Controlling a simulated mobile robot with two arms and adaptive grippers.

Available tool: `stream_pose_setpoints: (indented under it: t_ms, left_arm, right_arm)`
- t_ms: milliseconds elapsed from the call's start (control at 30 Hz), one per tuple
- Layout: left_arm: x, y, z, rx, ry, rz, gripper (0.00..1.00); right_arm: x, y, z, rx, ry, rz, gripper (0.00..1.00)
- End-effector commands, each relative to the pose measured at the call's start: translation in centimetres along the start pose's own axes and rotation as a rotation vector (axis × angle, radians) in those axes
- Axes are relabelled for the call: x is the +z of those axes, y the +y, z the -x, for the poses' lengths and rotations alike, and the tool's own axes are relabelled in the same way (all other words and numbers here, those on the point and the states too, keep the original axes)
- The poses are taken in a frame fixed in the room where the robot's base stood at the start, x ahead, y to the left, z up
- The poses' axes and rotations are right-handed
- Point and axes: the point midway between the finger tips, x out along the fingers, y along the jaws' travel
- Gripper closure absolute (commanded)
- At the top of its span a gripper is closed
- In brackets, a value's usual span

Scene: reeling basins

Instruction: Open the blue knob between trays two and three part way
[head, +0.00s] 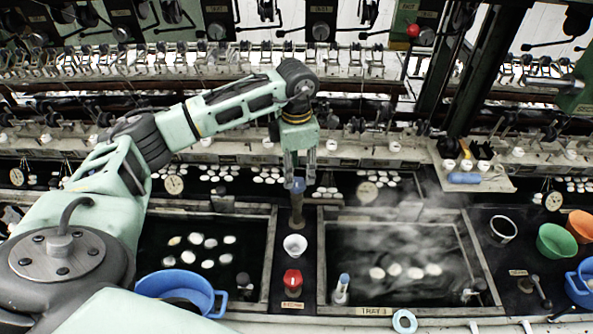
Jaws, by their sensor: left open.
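The blue knob (298,185) tops a brown upright post on the dark strip between the two basins. The basin at right is labelled tray three (483,262); the one to its left, tray two (268,240), holds several pale cocoons. My left gripper (300,180) points down over the knob. Its two fingers are apart, one on each side of the knob's top in this view. I cannot tell whether they touch it. My right gripper is not in view.
A white cup (295,245) and a red knob (292,278) stand on the same strip, nearer me. Steam rises over tray three. A blue basin (182,286) is at lower left. Green (556,242) and orange bowls are at right. Reeling machinery runs across the back.

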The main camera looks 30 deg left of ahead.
Motion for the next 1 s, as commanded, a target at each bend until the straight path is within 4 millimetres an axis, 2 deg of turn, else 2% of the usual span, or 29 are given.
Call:
stream_pose_setpoints:
  t_ms: [33,233,567,1000]
  left_arm:
    - [-0.1,-0.1,-0.6,-0.002,0.003,0.0,0.58]
    - [-0.1,0.0,-2.8,0.0,0.001,0.0,0.58]
    - [0.0,0.0,-3.4,0.001,0.0,0.0,0.58]
    - [-0.1,0.1,-3.3,0.004,-0.001,0.001,0.96]
  right_arm:
    - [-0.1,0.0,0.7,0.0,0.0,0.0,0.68]
    - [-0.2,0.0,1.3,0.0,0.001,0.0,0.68]
    - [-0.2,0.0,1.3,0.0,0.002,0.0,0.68]
    - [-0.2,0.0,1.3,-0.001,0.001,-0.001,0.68]
